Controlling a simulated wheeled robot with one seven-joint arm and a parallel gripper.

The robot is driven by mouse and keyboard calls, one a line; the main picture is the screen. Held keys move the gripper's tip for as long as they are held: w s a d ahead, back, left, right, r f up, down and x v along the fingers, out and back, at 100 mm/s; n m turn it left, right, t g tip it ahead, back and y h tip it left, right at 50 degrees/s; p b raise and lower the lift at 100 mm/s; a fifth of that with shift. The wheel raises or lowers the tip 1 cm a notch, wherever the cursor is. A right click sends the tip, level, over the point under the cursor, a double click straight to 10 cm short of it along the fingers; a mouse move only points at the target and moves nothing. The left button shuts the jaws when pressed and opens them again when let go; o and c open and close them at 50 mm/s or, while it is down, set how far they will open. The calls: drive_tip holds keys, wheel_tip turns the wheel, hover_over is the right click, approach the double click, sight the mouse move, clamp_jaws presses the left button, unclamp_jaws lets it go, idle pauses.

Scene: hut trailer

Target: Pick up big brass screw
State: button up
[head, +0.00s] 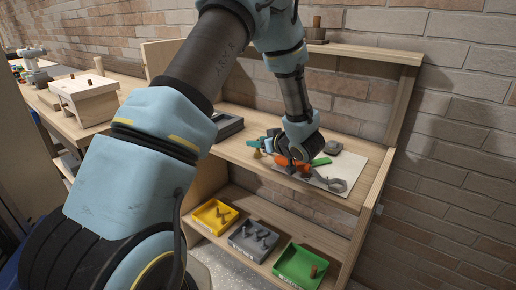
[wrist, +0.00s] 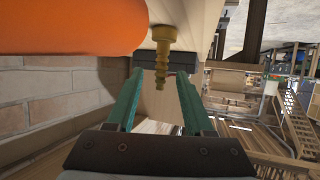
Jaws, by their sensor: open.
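The big brass screw (wrist: 164,50) shows in the wrist view, head toward the top of the picture and threaded shaft pointing down it. Its shaft end lies between the tips of my gripper (wrist: 160,78), with a visible gap to each teal finger. My gripper is open and holds nothing. In the head view my gripper (head: 262,147) is low over the upper shelf, with its fingers toward the left. A small brass-coloured piece (head: 257,154) shows beside the fingers there, partly hidden.
An orange handle (wrist: 75,25) lies close beside the screw. On the upper shelf (head: 235,150) are a grey wrench (head: 336,184), a green piece (head: 321,162) and a dark box (head: 228,125). Yellow (head: 204,216), grey (head: 240,243) and green (head: 290,268) trays stand below. A brick wall (head: 450,130) is behind.

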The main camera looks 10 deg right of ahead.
drive_tip(key=shift+w+a+f, duration=0.1)
drive_tip(key=shift+w+f, duration=0.05)
drive_tip(key=shift+w, duration=0.1)
clamp_jaws()
idle(0.5)
